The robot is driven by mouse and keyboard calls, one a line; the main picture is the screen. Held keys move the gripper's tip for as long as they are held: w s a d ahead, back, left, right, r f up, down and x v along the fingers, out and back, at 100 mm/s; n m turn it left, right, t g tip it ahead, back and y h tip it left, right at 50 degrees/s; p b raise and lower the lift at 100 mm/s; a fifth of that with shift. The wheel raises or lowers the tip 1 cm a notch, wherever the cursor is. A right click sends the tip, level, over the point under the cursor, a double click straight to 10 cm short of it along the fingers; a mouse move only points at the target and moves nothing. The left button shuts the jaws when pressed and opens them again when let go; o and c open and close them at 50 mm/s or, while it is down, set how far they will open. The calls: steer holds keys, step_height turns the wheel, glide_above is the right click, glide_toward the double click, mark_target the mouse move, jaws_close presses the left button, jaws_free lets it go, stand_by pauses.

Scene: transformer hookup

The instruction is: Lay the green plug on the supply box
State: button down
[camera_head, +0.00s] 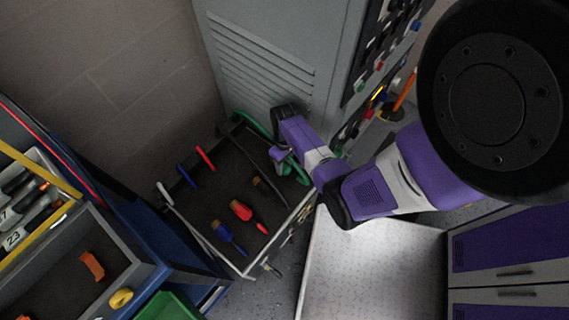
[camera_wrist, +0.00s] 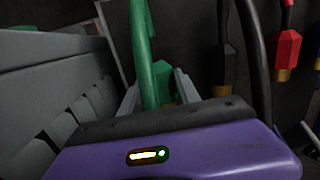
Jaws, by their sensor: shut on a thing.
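My gripper (camera_head: 281,156) is over the right side of an open, dark-floored box (camera_head: 205,205), which appears to be the supply box. In the wrist view my gripper (camera_wrist: 158,92) is shut on the green plug (camera_wrist: 162,78), with its thick green cable (camera_wrist: 143,40) rising past the fingers. The plug's lower end is hidden behind the gripper body. In the head view the green cable (camera_head: 302,176) loops beside the gripper. I cannot tell whether the plug touches the box.
A red plug (camera_head: 241,210), a blue plug (camera_head: 222,231) and a black plug (camera_head: 258,183) lie in the box. A grey vented cabinet (camera_head: 265,65) stands behind. A blue tool cart (camera_head: 140,225) is at left. A pale metal surface (camera_head: 370,265) is in front at right.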

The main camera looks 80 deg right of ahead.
steer(key=shift+f, duration=0.2)
steer(key=c, duration=0.8)
jaws_free()
steer(key=r, duration=0.2)
steer(key=r+p, duration=0.1)
steer(key=r, duration=0.2)
steer(key=d+r, duration=0.1)
steer(key=r, duration=0.1)
steer(key=shift+w+d+r+p, duration=0.1)
steer(key=shift+r+p, duration=0.25)
